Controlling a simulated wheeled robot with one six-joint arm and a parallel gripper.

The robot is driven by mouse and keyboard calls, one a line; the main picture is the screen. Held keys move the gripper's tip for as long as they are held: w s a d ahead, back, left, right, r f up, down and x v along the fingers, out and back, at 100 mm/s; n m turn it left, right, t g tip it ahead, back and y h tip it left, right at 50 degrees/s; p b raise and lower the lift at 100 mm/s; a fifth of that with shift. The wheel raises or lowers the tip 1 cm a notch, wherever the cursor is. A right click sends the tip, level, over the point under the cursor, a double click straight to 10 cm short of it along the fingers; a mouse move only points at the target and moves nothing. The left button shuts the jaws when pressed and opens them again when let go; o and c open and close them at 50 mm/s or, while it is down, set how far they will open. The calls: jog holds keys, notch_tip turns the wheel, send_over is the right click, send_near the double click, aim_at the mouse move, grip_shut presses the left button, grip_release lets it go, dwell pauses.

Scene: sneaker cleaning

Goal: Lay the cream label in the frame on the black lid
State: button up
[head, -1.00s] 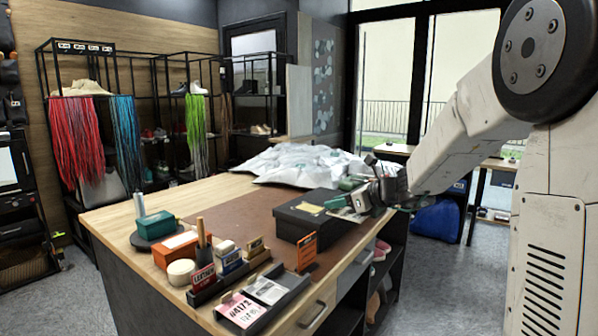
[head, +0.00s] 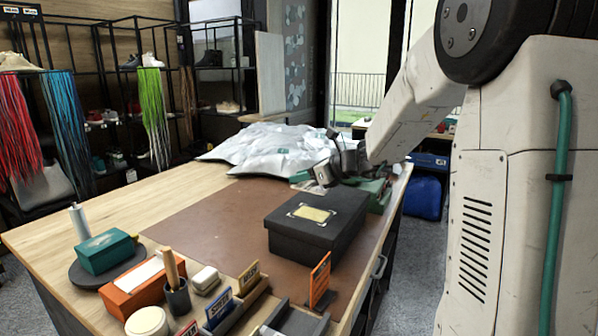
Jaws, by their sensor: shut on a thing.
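The black lid (head: 343,207) tops a dark box on the brown mat. White corner marks on it form the frame (head: 291,211), with a flat yellowish patch (head: 313,213) inside. My gripper (head: 316,179) is behind the box, low over the far part of the table, apart from the lid. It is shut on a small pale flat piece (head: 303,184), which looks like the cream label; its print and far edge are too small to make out. My arm and wrist hide part of the area behind the box.
A crumpled white sheet (head: 270,150) lies behind my gripper. An orange upright card (head: 320,282), small signs and a dark tray (head: 290,318) stand in front of the box. A teal box (head: 104,250) and an orange box (head: 135,287) are left. The mat's middle (head: 215,225) is clear.

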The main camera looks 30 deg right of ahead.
send_over(302, 211)
notch_tip(302, 211, down, 4)
jog(key=shift+w+a+f, duration=0.1)
jog(key=shift+a+f, duration=0.05)
jog(key=shift+f, duration=1.65)
jog(key=shift+f, duration=0.1)
jog(key=o, duration=1)
jog(key=shift+s, duration=0.2)
